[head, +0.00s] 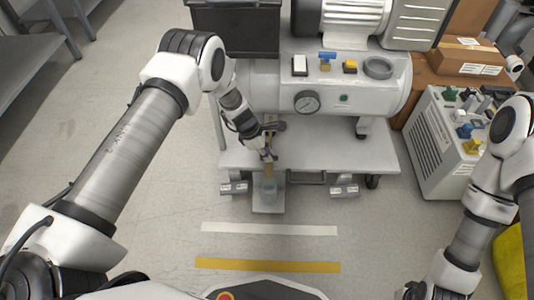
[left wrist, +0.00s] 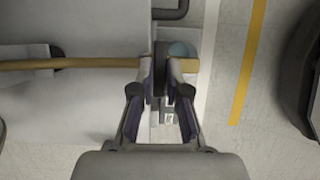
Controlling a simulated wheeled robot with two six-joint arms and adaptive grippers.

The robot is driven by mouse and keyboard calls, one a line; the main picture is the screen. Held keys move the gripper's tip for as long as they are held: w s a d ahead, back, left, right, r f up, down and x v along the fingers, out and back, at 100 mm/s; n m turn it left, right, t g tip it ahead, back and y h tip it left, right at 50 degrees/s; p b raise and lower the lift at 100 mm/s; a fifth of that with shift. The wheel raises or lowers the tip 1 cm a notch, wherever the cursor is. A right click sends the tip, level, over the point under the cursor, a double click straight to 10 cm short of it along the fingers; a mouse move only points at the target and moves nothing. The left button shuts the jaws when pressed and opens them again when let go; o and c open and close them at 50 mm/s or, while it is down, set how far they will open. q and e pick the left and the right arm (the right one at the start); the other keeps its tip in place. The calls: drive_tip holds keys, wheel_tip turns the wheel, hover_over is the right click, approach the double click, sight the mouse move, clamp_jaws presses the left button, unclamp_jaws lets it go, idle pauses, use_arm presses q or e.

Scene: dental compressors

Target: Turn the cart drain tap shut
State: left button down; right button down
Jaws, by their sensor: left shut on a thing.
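My left gripper (head: 268,155) reaches down at the front edge of the compressor cart (head: 330,155). In the left wrist view the gripper (left wrist: 167,75) has its two fingers closed around a dark, flat piece, which looks like the drain tap's handle (left wrist: 160,62). A brass-coloured pipe (left wrist: 70,63) runs in from the left to the tap; it also shows upright in the head view (head: 269,172). A pale bluish cup (head: 269,190) stands below the pipe. The fingers hide much of the tap, so its turn angle is unclear.
A white tank with a gauge (head: 307,102) lies on the cart. Small blue and yellow fittings (head: 326,62) sit above it. A white unit (head: 445,140) and cardboard boxes (head: 470,55) stand at the right. White and yellow floor stripes (head: 268,266) cross clear floor in front.

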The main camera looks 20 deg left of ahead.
use_arm(q)
drive_tip(key=m, duration=0.1)
drive_tip(key=m+g+b, duration=0.1)
drive_tip(key=m, duration=0.1)
drive_tip(key=shift+w+f+m, duration=0.15)
drive_tip(key=shift+m, duration=0.15)
drive_tip(key=m+g+b, duration=0.2)
drive_tip(key=m, duration=0.2)
drive_tip(key=shift+w+m+b, duration=0.15)
drive_tip(key=shift+m+b, duration=0.15)
drive_tip(key=m+g+y+b, duration=0.1)
drive_tip(key=m+b, duration=0.1)
drive_tip(key=m, duration=0.2)
drive_tip(key=shift+w+d, duration=0.1)
drive_tip(key=shift+d, duration=0.05)
drive_tip(key=shift+m+g+y+b, duration=0.4)
drive_tip(key=shift+m+b, duration=0.15)
drive_tip(key=shift+m, duration=0.5)
drive_tip(key=shift+m+g+y+b, duration=0.35)
drive_tip(key=shift+m+b, duration=0.2)
drive_tip(key=shift+m, duration=0.5)
drive_tip(key=shift+d, duration=0.1)
drive_tip(key=c, duration=1.2)
unclamp_jaws()
drive_tip(key=shift+o, duration=0.2)
